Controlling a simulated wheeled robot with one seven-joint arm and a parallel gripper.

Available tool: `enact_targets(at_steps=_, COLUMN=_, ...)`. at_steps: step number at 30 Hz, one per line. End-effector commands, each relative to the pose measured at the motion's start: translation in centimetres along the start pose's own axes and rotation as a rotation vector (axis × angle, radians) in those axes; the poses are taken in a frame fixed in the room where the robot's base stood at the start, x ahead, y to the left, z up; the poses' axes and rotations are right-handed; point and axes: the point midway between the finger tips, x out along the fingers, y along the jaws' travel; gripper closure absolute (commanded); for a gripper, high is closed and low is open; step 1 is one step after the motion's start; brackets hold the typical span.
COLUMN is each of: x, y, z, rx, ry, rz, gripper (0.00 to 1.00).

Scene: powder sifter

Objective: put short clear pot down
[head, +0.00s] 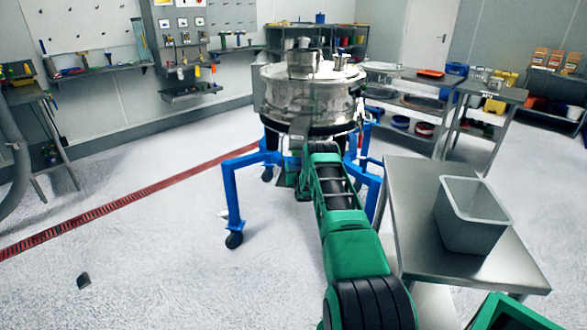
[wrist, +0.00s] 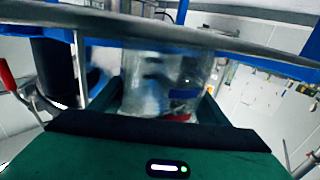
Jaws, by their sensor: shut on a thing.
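The short clear pot (wrist: 165,82) shows in the wrist view as a see-through cylinder between the green fingers of my gripper (wrist: 163,98). My gripper is shut on it. In the head view my green arm reaches forward to the front of the steel sifter, low under its drum. The arm hides the gripper's fingers and the pot there. In the wrist view a curved grey edge and blue frame parts lie just beyond the pot. I cannot tell whether the pot touches anything besides the gripper.
The round steel sifter (head: 313,95) stands on a blue wheeled frame (head: 232,190). At right, a steel table (head: 418,242) carries a grey open bin (head: 472,232). Shelving tables (head: 400,92) stand behind. A small dark object (head: 84,281) lies on the open floor at left.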

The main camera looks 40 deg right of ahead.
Motion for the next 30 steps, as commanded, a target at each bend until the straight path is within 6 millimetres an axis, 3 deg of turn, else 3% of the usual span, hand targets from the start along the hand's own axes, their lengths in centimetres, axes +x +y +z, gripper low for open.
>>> enact_targets(at_steps=6, x=0.0, y=-0.1, z=0.1, rx=0.0, ry=0.0, rz=-0.001, gripper=0.54)
enact_targets(at_steps=7, x=0.0, y=-0.1, z=0.2, rx=0.0, ry=0.0, rz=-0.001, gripper=0.28)
enact_targets(at_steps=9, x=0.0, y=-0.1, z=0.1, rx=0.0, ry=0.0, rz=-0.001, gripper=0.12)
enact_targets(at_steps=20, x=0.0, y=-0.1, z=-0.1, rx=0.0, ry=0.0, rz=-0.001, gripper=0.12)
enact_targets(at_steps=26, x=-1.7, y=-0.1, z=0.0, rx=0.0, ry=-0.002, rz=-0.001, gripper=0.12)
enact_targets(at_steps=30, x=-3.8, y=-0.1, z=0.0, rx=0.0, ry=-0.003, rz=-0.001, gripper=0.12)
